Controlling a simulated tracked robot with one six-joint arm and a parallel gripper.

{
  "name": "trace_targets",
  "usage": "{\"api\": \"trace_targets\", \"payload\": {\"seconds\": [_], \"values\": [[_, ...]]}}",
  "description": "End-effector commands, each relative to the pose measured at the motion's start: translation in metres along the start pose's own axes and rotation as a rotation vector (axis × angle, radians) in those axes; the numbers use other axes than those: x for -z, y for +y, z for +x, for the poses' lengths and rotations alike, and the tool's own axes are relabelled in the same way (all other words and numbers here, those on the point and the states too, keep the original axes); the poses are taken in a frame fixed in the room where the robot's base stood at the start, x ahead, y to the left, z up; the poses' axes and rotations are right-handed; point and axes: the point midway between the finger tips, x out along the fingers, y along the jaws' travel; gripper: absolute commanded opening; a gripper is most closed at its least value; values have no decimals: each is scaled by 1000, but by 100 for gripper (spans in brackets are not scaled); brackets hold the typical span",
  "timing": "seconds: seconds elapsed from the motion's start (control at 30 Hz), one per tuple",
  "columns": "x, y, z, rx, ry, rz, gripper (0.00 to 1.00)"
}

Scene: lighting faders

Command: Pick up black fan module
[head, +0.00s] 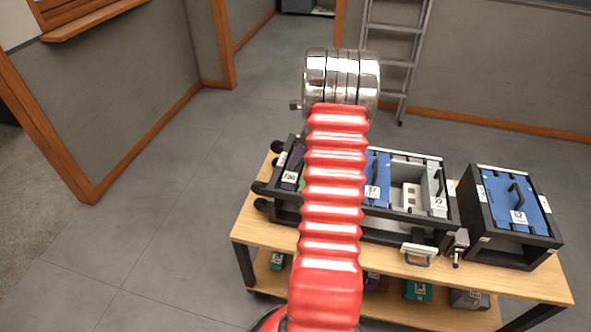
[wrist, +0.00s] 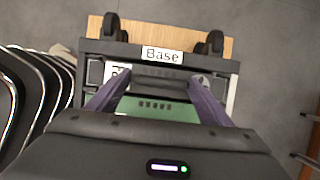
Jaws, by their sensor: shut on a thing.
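My gripper (wrist: 160,82) has two purple fingers, which reach down into the left end of the black rack (wrist: 88,85) in the wrist view. They are closed on the sides of a dark slotted piece, which appears to be the black fan module (wrist: 160,71). It sits in the rack just behind the white "Base" label, with a green slotted module (wrist: 150,106) right beside it.
The rack stands on a wooden table (head: 255,228), with blue modules (head: 377,175) to the right of my arm. A second black case (head: 487,222) with a blue handled module stands at the right. Grey floor is clear at left; a ladder (head: 395,62) stands behind.

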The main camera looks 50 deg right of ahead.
Motion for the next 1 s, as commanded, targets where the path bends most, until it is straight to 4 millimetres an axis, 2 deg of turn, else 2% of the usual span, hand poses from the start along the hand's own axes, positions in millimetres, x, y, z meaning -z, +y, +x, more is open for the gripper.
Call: {"api": "trace_targets", "payload": {"seconds": [0.07, 0.53, 0.83, 1.0], "values": [[0, -1, 0, 3, 0, 0, 42], [-1, -2, -2, 7, -1, -1, 10], [-2, -2, -4, 6, -1, -1, 10], [-7, -2, -15, 8, -2, -1, 10]]}}
